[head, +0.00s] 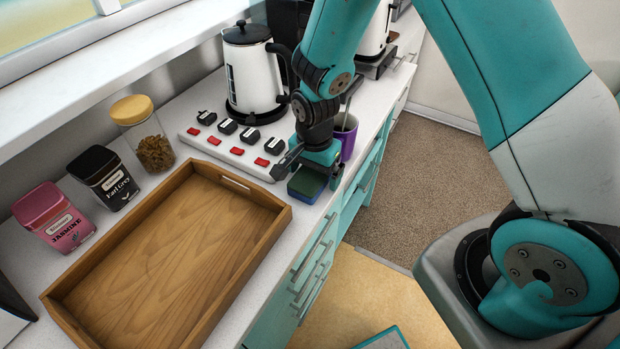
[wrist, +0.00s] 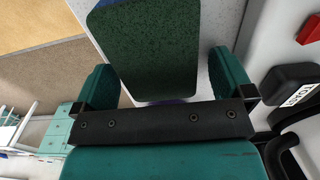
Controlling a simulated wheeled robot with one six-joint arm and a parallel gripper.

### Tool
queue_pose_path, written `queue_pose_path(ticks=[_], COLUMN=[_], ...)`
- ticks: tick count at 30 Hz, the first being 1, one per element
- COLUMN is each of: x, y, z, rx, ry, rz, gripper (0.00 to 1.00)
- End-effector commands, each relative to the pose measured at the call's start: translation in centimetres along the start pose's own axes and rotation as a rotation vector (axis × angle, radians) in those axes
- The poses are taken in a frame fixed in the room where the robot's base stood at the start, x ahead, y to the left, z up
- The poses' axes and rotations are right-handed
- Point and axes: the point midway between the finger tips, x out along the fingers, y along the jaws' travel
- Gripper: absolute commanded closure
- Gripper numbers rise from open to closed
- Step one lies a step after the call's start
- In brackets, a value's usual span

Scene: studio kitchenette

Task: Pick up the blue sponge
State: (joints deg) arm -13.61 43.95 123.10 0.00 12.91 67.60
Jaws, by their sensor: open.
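The blue sponge (head: 305,186) lies on the white counter near its front edge, just right of the wooden tray. Its top is a dark green scouring layer, with blue below. In the wrist view the sponge (wrist: 145,45) shows its green face just beyond and between the two fingers. My gripper (head: 307,168) is above and beside the sponge, pointing down. It also shows in the wrist view (wrist: 165,85), with its teal fingers apart and nothing held. Part of the sponge is hidden behind my gripper in the head view.
The wooden tray (head: 283,217) is left of the sponge. A white panel with black switches and red buttons (head: 235,150) stands behind it. A purple mug (head: 347,140) is close to my gripper's right. A white kettle (head: 250,80) stands behind. The counter edge drops off at the front.

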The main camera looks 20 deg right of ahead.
Motion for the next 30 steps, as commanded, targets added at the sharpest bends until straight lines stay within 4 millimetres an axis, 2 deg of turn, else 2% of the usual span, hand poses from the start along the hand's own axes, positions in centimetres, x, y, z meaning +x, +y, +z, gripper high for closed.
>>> queue_pose_path(ticks=[1,7,8,11,12,22,26,30], x=[0.0,0.0,0.0,0.0,0.0,-0.6,-1.9,-4.3], y=[0.0,0.0,0.0,0.0,0.0,0.0,-0.1,-0.1], z=[0.0,0.0,0.0,0.0,0.0,0.0,0.0,-0.1], rx=[0.0,0.0,0.0,0.0,0.0,0.0,0.0,0.0], ry=[0.0,0.0,0.0,0.0,0.0,0.0,0.001,0.002], rz=[0.0,0.0,0.0,0.0,0.0,-0.001,-0.003,-0.006], gripper=[0.06,0.52,0.54,0.54,0.57,0.57,0.57,0.57])
